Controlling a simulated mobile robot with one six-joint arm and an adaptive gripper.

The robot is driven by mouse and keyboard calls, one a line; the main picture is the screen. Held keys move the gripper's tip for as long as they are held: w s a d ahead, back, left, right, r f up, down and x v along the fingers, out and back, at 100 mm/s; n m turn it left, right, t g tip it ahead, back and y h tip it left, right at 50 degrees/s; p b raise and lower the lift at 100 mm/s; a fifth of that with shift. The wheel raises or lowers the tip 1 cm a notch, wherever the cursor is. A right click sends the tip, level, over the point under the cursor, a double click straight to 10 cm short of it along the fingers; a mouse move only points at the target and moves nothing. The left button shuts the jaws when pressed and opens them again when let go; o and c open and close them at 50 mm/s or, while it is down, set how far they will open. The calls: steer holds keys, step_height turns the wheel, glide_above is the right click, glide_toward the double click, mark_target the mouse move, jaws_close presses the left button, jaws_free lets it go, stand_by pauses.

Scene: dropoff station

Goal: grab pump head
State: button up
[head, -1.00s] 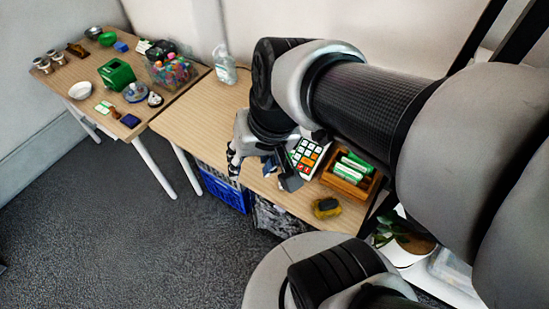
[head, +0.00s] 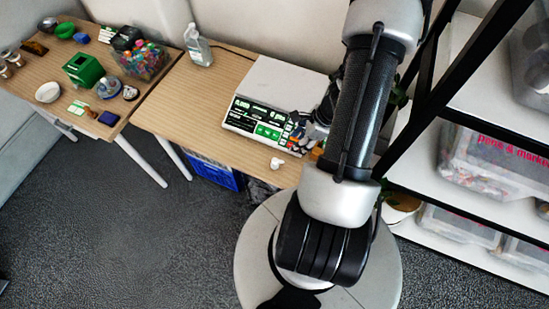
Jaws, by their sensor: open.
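A clear bottle (head: 198,48) stands upright at the back left of the wooden table in the head view. Its white pump head (head: 190,29) shows on top of it. A small white piece (head: 277,163) lies near the table's front edge; I cannot tell what it is. My gripper (head: 308,132) is open, low over the right part of the table beside the white machine. It is well to the right of the bottle and partly hidden by my own arm. I see nothing held in it.
A white machine with green labels and buttons (head: 268,98) fills the middle of the table (head: 178,105). A second table at left holds a green box (head: 84,70) and a tub of colourful items (head: 141,62). Black-framed shelves (head: 480,135) with clear bins stand at right. The table between bottle and machine is clear.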

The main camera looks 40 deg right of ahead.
steer(key=b, duration=0.4)
glide_toward(277, 160)
steer(key=x, duration=0.4)
steer(key=shift+d+f, duration=0.3)
steer(key=shift+f, duration=0.1)
steer(key=shift+a+b+x, duration=0.2)
steer(key=shift+b+x, duration=0.5)
steer(key=shift+x, duration=0.85)
steer(key=shift+a+b+x, duration=0.2)
steer(key=shift+b+x, duration=0.5)
steer(key=shift+x, duration=0.85)
steer(key=shift+r, duration=0.15)
steer(key=shift+c, duration=0.4)
steer(key=c, duration=0.5)
